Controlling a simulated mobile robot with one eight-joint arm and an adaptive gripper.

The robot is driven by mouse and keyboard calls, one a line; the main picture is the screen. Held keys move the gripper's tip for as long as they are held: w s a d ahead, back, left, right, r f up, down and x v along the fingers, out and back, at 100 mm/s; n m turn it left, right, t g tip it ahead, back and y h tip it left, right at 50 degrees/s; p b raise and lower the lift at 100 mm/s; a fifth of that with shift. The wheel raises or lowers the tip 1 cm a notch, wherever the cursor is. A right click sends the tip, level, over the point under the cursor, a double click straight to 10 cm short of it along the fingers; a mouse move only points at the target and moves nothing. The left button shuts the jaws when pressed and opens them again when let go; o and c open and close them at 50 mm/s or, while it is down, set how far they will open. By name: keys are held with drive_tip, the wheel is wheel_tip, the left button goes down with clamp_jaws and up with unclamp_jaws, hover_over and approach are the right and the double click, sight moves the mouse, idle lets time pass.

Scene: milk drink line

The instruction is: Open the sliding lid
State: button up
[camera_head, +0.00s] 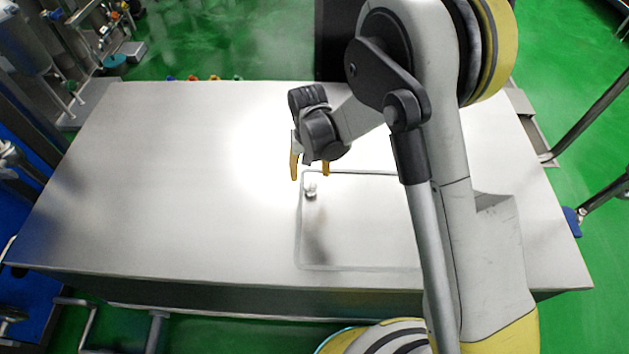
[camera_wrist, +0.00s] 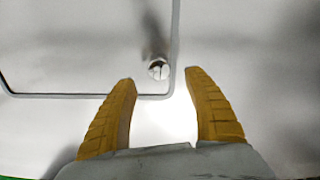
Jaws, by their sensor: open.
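The lid (camera_head: 360,235) is a pale metal panel with a grey outline, set in the top of a metal cabinet, and my arm hides its right part. A small round metal knob (camera_head: 311,192) stands near its far left corner. My gripper (camera_head: 310,172) has yellow fingers and is open and empty above the lid's far left edge. In the wrist view the knob (camera_wrist: 158,69) lies just inside the corner of the lid (camera_wrist: 80,45). There my gripper (camera_wrist: 160,75) has one finger on each side, with the knob ahead between the tips. I see no contact.
The metal cabinet top (camera_head: 180,180) is flat and clear left of the lid. Several small coloured parts (camera_head: 205,78) sit along its far edge. Pipes and machinery (camera_head: 40,60) stand at the left, and metal legs or rails (camera_head: 590,120) at the right, over a green floor.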

sight(311, 185)
wheel_tip(311, 185, down, 7)
drive_tip(key=shift+w+r+b, duration=0.1)
drive_tip(key=shift+w+b, duration=0.05)
drive_tip(key=shift+b, duration=0.85)
drive_tip(key=shift+d, duration=0.1)
drive_tip(key=shift+c, duration=0.6)
clamp_jaws()
